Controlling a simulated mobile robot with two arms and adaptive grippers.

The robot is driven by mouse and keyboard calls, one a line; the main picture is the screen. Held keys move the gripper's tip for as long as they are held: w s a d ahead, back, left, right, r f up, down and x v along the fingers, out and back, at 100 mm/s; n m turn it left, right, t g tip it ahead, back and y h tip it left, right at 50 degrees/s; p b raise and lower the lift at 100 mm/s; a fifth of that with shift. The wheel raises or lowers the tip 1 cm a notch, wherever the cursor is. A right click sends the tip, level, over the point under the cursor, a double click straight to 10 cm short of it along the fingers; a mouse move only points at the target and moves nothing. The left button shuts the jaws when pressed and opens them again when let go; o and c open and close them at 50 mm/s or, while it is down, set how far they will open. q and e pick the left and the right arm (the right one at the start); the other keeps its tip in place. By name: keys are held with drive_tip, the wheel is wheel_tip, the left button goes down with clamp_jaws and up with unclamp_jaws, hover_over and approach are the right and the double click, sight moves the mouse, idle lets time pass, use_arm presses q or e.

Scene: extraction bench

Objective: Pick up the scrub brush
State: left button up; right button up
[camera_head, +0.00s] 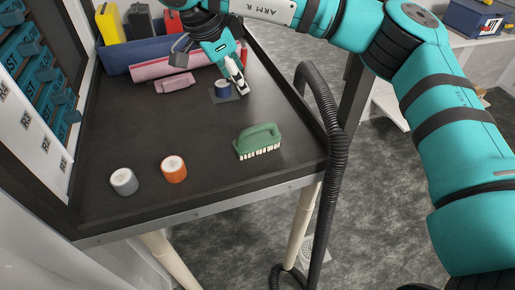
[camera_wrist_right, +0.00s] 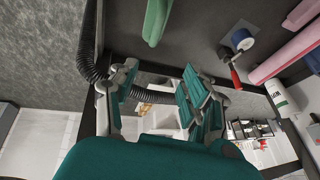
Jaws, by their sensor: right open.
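The scrub brush (camera_head: 258,139) has a green handle and white bristles. It rests bristles down near the right edge of the dark bench top. My right gripper (camera_head: 238,80) is above the back right of the bench, farther back than the brush and apart from it. In the right wrist view the gripper (camera_wrist_right: 158,88) shows its two fingers spread, with nothing held between them. The green brush handle (camera_wrist_right: 157,18) shows at the top of that view, cut off by the edge. My left gripper is not in view.
An orange roll (camera_head: 174,170) and a grey roll (camera_head: 124,182) stand at the front left. Pink rolls (camera_head: 166,67) and a blue bin (camera_head: 122,56) are at the back. A black hose (camera_head: 330,150) runs along the right edge.

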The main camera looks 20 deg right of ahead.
use_arm(q)
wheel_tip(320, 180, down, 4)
drive_tip(key=b, duration=0.3)
use_arm(e)
wheel_tip(320, 180, down, 4)
drive_tip(key=p, duration=0.2)
approach(258, 127)
drive_tip(key=x, duration=0.6)
drive_tip(key=shift+w+r, duration=0.1)
drive_tip(key=shift+w, duration=0.25)
drive_tip(key=shift+d+f+p, duration=0.2)
drive_tip(key=shift+f+p, duration=0.2)
drive_tip(key=p+x, duration=0.2)
drive_tip(key=x, duration=0.1)
drive_tip(key=shift+s+d+f, duration=0.1)
drive_tip(key=shift+d+f, duration=0.05)
drive_tip(key=shift+f, duration=0.25)
drive_tip(key=shift+d+f, duration=0.1)
drive_tip(key=shift+f, duration=0.25)
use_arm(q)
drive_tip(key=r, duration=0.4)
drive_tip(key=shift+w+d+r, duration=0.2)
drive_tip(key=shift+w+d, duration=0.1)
use_arm(e)
drive_tip(key=shift+c, duration=0.3)
clamp_jaws()
